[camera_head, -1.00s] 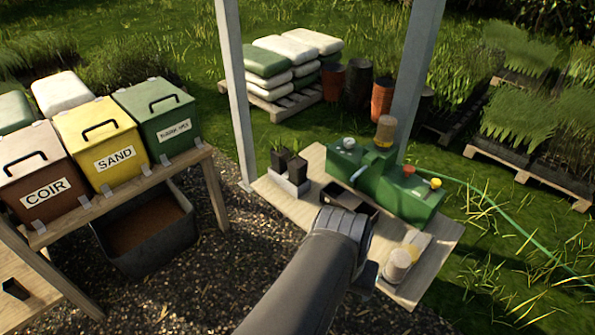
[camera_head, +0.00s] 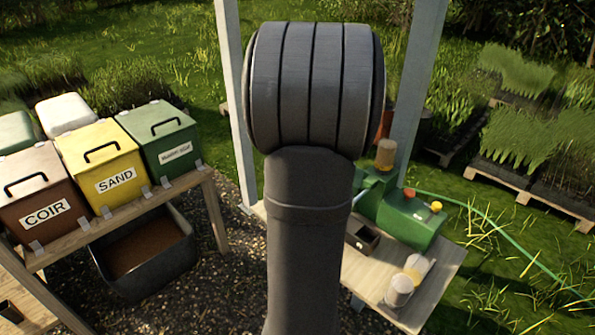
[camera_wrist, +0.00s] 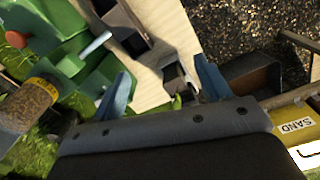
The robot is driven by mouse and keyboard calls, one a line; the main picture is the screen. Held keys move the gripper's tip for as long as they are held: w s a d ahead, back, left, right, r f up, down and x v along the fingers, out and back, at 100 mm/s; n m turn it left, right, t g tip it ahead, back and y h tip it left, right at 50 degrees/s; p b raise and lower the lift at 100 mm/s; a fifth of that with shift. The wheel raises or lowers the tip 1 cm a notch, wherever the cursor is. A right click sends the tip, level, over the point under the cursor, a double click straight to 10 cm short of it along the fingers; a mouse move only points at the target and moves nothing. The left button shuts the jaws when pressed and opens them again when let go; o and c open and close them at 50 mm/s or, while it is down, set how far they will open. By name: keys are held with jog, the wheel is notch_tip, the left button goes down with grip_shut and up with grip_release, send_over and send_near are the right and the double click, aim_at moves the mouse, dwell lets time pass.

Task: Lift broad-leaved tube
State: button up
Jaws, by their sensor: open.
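In the wrist view, the dark plant tubes (camera_wrist: 174,74) and part of their light grey holder show near the right finger, above the wooden bench (camera_wrist: 155,88). A small green leaf (camera_wrist: 177,102) shows at the gripper's edge. I cannot tell which tube is broad-leaved. My gripper (camera_wrist: 161,66) is open, its two blue fingers wide apart with nothing between them. The gap to the tubes is hard to judge. In the head view, my raised arm hides the tubes and gripper.
The green machine (camera_head: 409,215) stands on the bench beside a dark open tray (camera_head: 362,238) and pale jars (camera_head: 399,290). A post (camera_head: 417,80) rises behind. Bins labelled coir (camera_head: 40,195), sand (camera_head: 108,165) and a green one (camera_head: 163,135) stand left, above a black trough (camera_head: 150,255).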

jog(key=w+a+n, duration=0.3)
jog(key=w+a, duration=0.3)
jog(key=w, duration=0.4)
notch_tip(320, 180, down, 12)
jog(key=shift+r, duration=0.1)
notch_tip(320, 180, down, 5)
jog(key=shift+w+d+f, duration=0.1)
jog(key=c, duration=1.1)
jog(key=shift+c, duration=0.2)
jog(key=shift+r, duration=0.2)
